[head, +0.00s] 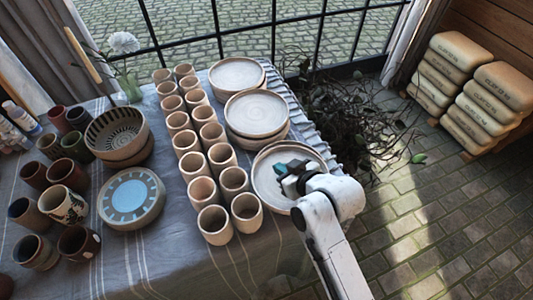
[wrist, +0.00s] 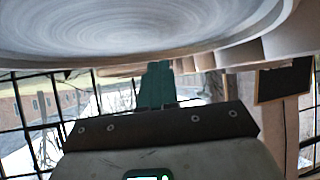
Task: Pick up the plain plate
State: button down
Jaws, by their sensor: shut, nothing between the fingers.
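Plain pale plates lie in three groups along the right side of the table. The nearest plain plate (head: 266,192) is round with a raised rim. My gripper (head: 285,168) is over this plate in the head view and hides part of its middle. In the wrist view a large plain plate (wrist: 150,30) fills the top, with swirl marks on its surface. The teal fingers of my gripper (wrist: 155,85) are together and empty, close to its rim in the picture. I cannot tell whether they touch it. Other plain plates are the middle one (head: 257,112) and the far one (head: 237,73).
Rows of unglazed cups (head: 215,224) stand just left of the plates. A blue painted plate (head: 131,197), a striped bowl (head: 117,134) and dark cups (head: 67,173) stand farther left. A dry plant (head: 360,120) and stacked bags (head: 490,95) are right of the table.

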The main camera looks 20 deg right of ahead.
aim_at(262, 156)
jog(key=w, duration=0.2)
jog(key=w+a, duration=0.1)
jog(key=w, duration=0.3)
jog(key=shift+a, duration=0.25)
jog(key=shift+w+f+p, duration=0.15)
jog(key=shift+w+p, duration=0.1)
jog(key=shift+p, duration=0.1)
jog(key=shift+s+f, duration=0.1)
jog(key=shift+f, duration=0.55)
jog(key=shift+s+f, duration=0.1)
jog(key=shift+f, duration=0.05)
jog(key=shift+s, duration=0.15)
jog(key=shift+s+d+p, duration=0.2)
jog(key=shift+s+p, duration=0.15)
jog(key=shift+s, duration=0.45)
jog(key=shift+s+d+p, duration=0.25)
jog(key=shift+s+p, duration=0.05)
jog(key=shift+s, duration=0.55)
jog(key=shift+s+d+p, duration=0.2)
jog(key=shift+s+p, duration=0.15)
jog(key=shift+s, duration=0.45)
